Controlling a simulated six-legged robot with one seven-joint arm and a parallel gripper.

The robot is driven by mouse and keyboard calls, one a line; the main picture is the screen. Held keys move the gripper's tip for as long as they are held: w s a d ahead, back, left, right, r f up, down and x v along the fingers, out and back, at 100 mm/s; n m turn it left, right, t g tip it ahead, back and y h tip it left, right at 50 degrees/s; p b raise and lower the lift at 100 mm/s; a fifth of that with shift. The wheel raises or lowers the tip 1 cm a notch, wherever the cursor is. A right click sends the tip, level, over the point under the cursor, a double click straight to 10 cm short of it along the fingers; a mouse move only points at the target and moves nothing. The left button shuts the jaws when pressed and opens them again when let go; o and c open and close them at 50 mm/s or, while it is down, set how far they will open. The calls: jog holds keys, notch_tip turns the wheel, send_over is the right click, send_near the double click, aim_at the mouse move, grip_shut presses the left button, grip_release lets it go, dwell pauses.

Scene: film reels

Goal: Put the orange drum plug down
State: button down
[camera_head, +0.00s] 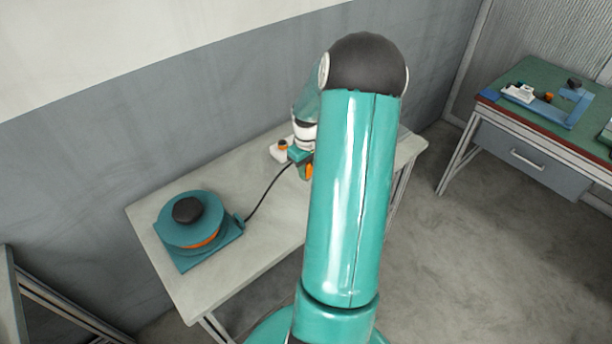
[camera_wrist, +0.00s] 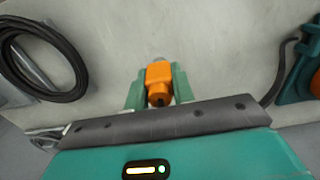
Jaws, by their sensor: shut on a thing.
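The orange drum plug (camera_wrist: 159,78) is a blocky orange piece with a dark hole in its near end. In the wrist view it sits between the two green fingers of my gripper (camera_wrist: 158,88), which is shut on it. The pale tabletop lies behind it. In the head view my gripper (camera_head: 306,170) is over the far part of the grey table (camera_head: 265,205), and a bit of orange shows there. My own arm hides much of that area. I cannot tell whether the plug touches the table.
A teal reel (camera_head: 190,222) with a black knob and orange band stands on the table's left part. A black cable (camera_head: 262,199) runs from it toward my gripper. A white piece with orange (camera_head: 280,150) is near my gripper. A coiled black cable (camera_wrist: 45,60) shows in the wrist view.

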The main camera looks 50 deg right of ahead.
jog(key=shift+w+d+f, duration=0.15)
jog(key=shift+w+f, duration=0.15)
jog(key=shift+f, duration=1.65)
jog(key=shift+f, duration=0.2)
jog(key=c, duration=1.2)
grip_release()
jog(key=shift+o, duration=0.2)
jog(key=shift+r, duration=0.1)
notch_tip(320, 180, up, 12)
jog(key=shift+r, duration=0.15)
